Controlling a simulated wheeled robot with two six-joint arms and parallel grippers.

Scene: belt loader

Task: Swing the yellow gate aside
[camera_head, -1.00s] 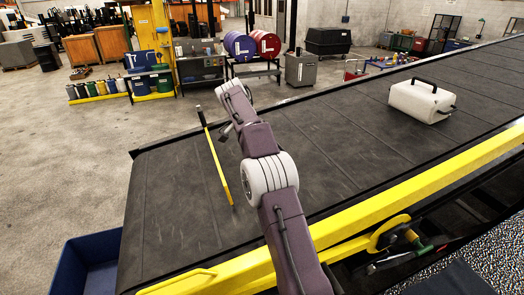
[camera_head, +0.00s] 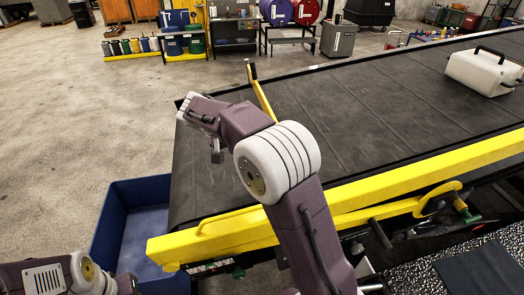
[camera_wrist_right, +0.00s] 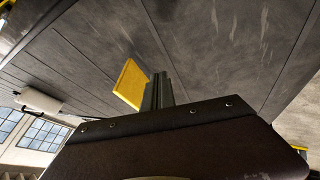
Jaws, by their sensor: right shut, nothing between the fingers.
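The yellow gate (camera_head: 263,98) is a thin bar rising from the belt's far edge and running across the dark belt (camera_head: 330,120); its near part is hidden behind my right arm. My right gripper (camera_head: 217,155) is shut and empty, pointing down over the belt's end, left of the gate in the head view. In the right wrist view, a yellow piece, likely the gate (camera_wrist_right: 131,84), shows just left of the shut fingers (camera_wrist_right: 157,90); I cannot tell whether they touch. My left arm shows at the lower left, but its gripper is out of view.
A thick yellow rail (camera_head: 400,180) runs along the belt's near side. A white case with a black handle (camera_head: 482,74) lies on the belt at the right. A blue bin (camera_head: 107,225) stands on the floor by the belt's end. The floor at the left is clear.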

